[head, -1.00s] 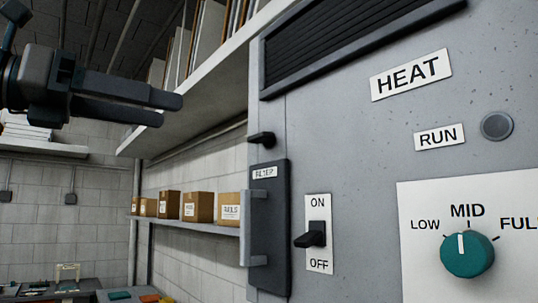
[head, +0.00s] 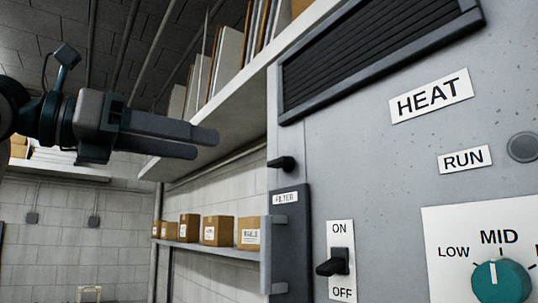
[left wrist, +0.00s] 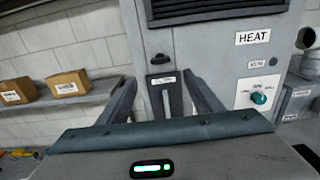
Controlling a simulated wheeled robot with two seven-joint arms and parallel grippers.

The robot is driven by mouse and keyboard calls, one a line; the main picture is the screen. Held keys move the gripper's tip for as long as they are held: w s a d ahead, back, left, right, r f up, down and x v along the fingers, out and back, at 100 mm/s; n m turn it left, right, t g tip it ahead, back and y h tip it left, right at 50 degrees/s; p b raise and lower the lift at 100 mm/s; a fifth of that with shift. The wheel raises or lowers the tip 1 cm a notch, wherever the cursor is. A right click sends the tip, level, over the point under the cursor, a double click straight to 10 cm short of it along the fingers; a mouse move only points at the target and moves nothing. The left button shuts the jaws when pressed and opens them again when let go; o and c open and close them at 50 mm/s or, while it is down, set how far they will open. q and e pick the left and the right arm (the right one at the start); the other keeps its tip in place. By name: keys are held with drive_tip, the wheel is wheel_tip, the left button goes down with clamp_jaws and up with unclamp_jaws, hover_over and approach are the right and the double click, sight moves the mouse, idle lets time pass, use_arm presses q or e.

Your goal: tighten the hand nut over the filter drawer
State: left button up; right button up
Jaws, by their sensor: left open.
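The hand nut (head: 282,163) is a small black part with a wing pointing left, on the grey heater cabinet just above the filter drawer. It also shows as a small dark shape in the left wrist view (left wrist: 158,58). The filter drawer (head: 289,245) is a dark upright panel with a grey handle and a FILTER label; in the left wrist view it (left wrist: 163,95) shows between my fingers. My left gripper (head: 207,143) is open and empty, up and to the left of the nut and apart from it. My right gripper is not in view.
An ON/OFF switch (head: 338,262) and a teal dial (head: 499,283) sit to the right of the drawer. A shelf with cardboard boxes (head: 217,230) runs along the wall to the left. A higher shelf (head: 235,115) with upright panels passes behind my left gripper.

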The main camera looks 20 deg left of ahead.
sight(282, 163)
use_arm(q)
drive_tip(key=p+x, duration=0.5)
drive_tip(key=x, duration=1)
drive_tip(key=shift+s+p, duration=0.1)
drive_tip(key=shift+p, duration=0.2)
drive_tip(key=shift+c, duration=0.6)
drive_tip(key=c, duration=0.9)
